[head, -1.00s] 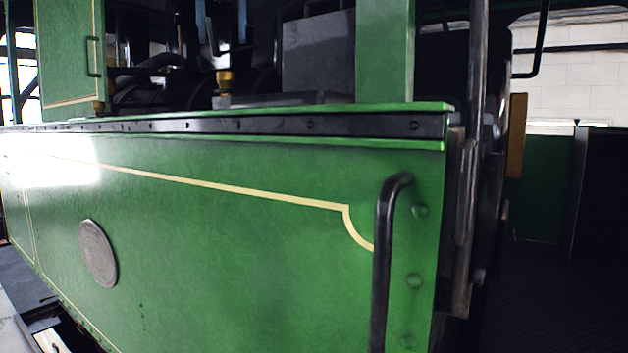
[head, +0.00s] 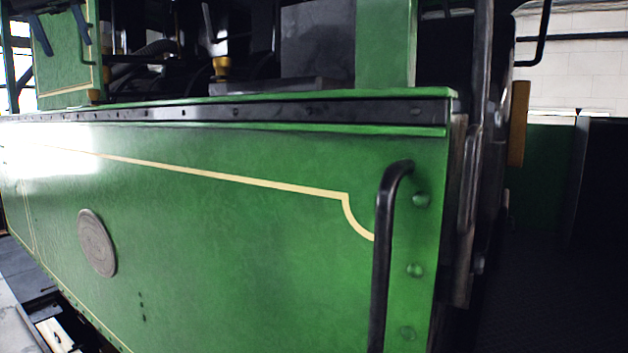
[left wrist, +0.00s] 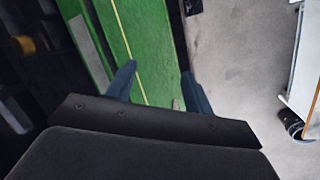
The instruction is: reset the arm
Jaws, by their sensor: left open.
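My left gripper (head: 61,31) shows at the top left of the head view as two dark blue fingers, apart, in front of the tram's green upright panel (head: 62,68). In the left wrist view its fingers (left wrist: 158,86) are spread with nothing held between them. Below them lie a green panel with a yellow line (left wrist: 124,40) and a grey floor (left wrist: 230,60). My right gripper is in neither view.
The tram's large green side (head: 240,240) fills the head view, with a black handrail (head: 382,260) at its right end. A brass fitting (head: 221,67) stands behind the top ledge. A white bench-like thing (left wrist: 303,60) stands at the right of the wrist view.

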